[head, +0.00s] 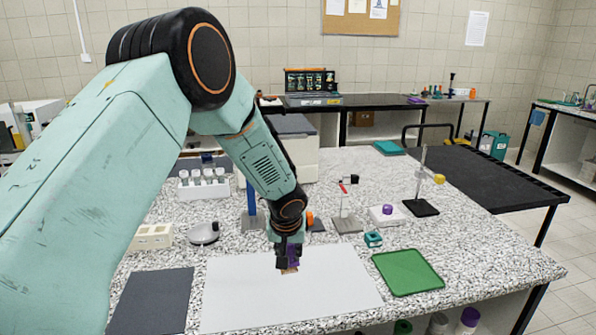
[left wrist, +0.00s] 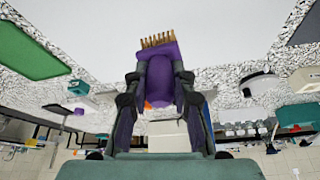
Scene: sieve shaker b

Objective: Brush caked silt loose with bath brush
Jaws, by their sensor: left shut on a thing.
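A purple bath brush (head: 293,253) with tan bristles is held in my left gripper (head: 288,249), over the white sheet (head: 300,297) at the front of the bench. In the left wrist view the brush (left wrist: 161,88) sits between the two dark fingers, with its row of bristles pointing away from the palm. In the head view the bristles point down towards the sheet; I cannot tell whether they touch it. I cannot make out any caked silt. My right gripper is not in view.
A green mat (head: 408,271) lies right of the sheet and a dark mat (head: 152,301) left of it. A tube rack (head: 203,189) is at back left.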

